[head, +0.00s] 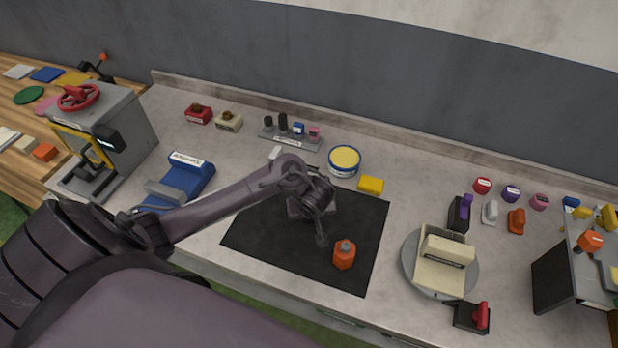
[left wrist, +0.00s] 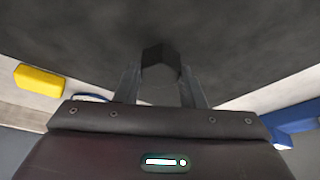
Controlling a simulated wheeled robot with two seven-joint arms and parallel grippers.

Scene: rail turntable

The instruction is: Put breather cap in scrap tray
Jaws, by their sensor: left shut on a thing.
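My left gripper (head: 321,238) hangs over the black mat (head: 262,240) in the head view. In the left wrist view its two fingers (left wrist: 160,88) are shut on a dark hexagonal cap (left wrist: 160,58), which looks like the breather cap. The cap is too small and dark to make out in the head view. An orange bottle-like part (head: 344,257) with a grey top stands on the mat just to the right of and nearer than the gripper, apart from it. I cannot tell which container is the scrap tray. My right gripper is not in view.
A round turntable (head: 412,278) bearing a cream labelled block (head: 446,248) is to the right. A yellow-topped tin (head: 344,160) and yellow block (head: 371,185) stand behind the mat. A blue labelled fixture (head: 190,178) and grey press (head: 125,115) are left. Several small coloured parts line the back right.

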